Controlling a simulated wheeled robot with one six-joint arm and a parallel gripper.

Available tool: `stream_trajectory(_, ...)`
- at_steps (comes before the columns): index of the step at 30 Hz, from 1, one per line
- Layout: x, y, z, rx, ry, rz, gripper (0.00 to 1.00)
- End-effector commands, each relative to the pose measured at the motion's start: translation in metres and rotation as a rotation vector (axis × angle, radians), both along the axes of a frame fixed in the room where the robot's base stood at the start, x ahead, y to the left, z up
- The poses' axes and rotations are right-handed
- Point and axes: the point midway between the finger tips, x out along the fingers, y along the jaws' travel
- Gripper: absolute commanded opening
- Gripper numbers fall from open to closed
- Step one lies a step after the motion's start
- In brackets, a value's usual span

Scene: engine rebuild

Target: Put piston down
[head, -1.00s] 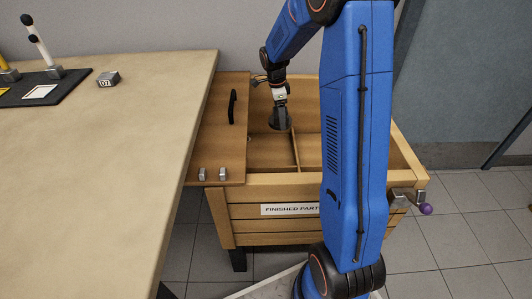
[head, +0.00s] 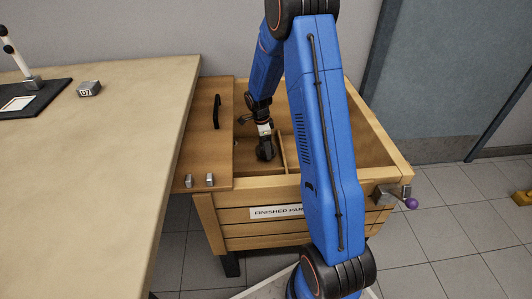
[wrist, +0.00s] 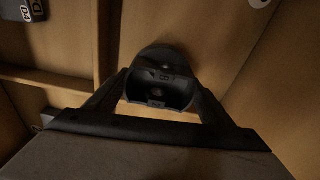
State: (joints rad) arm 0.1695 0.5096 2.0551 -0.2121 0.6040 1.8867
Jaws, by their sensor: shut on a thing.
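The piston (wrist: 160,88) is dark grey and sits between the two fingers of my gripper (wrist: 158,105) in the wrist view. My gripper is shut on it. In the head view my gripper (head: 265,138) points down inside the wooden crate labelled finished parts (head: 225,235), left of an inner divider (head: 282,155). The piston shows there as a dark shape (head: 265,152) low in the left compartment. Whether it touches the crate floor I cannot tell.
A wooden lid panel (head: 205,150) with a black handle lies over the crate's left side. A workbench (head: 90,200) stands at the left with a small marked block (head: 89,89). A clamp with a purple knob (head: 411,203) is on the crate's right corner. Another marked block (wrist: 27,12) shows in the wrist view.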

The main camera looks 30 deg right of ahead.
Motion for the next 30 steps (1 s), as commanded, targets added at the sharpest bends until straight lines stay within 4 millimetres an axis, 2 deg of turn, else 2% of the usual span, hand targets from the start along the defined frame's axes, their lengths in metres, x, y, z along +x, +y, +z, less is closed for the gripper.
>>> stream_trajectory(10, 0.000, 0.000, -0.037, 0.001, 0.002, 0.001, 0.40)
stream_trajectory(22, 0.000, 0.000, -0.041, 0.000, 0.000, 0.000, 0.40)
stream_trajectory(23, 0.000, 0.000, -0.041, 0.000, 0.000, 0.000, 0.82)
stream_trajectory(24, 0.000, 0.000, -0.041, 0.000, 0.000, 0.000, 0.92)
stream_trajectory(30, 0.000, 0.000, -0.041, 0.000, 0.000, 0.000, 0.94)
